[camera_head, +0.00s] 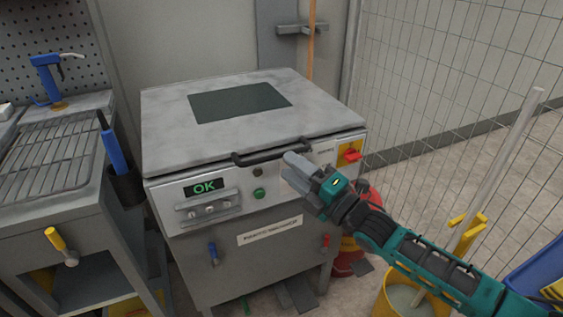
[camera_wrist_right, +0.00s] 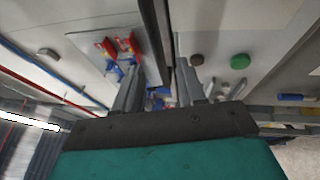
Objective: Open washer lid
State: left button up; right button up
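The washer (camera_head: 270,215) is a grey metal box with a control panel on its front. Its flat lid (camera_head: 315,112), with a dark window, lies down on top. A black bar handle (camera_head: 270,155) runs along the lid's front edge. My right gripper (camera_head: 291,162) is just in front of and below the right end of the handle, in front of the panel. In the right wrist view, its two fingers (camera_wrist_right: 158,88) are apart, with a dark strip beyond the gap; I cannot tell whether they touch the handle. My left gripper is not in view.
The panel has a red switch (camera_head: 352,154), a green button (camera_head: 259,193) and an "OK" display (camera_head: 205,187). A rack table (camera_head: 45,165) stands close on the left. A yellow bucket (camera_head: 408,298) and wire fence (camera_head: 450,80) are on the right.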

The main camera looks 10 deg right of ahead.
jog(key=shift+x, duration=1.9)
jog(key=shift+c, duration=0.4)
grip_shut()
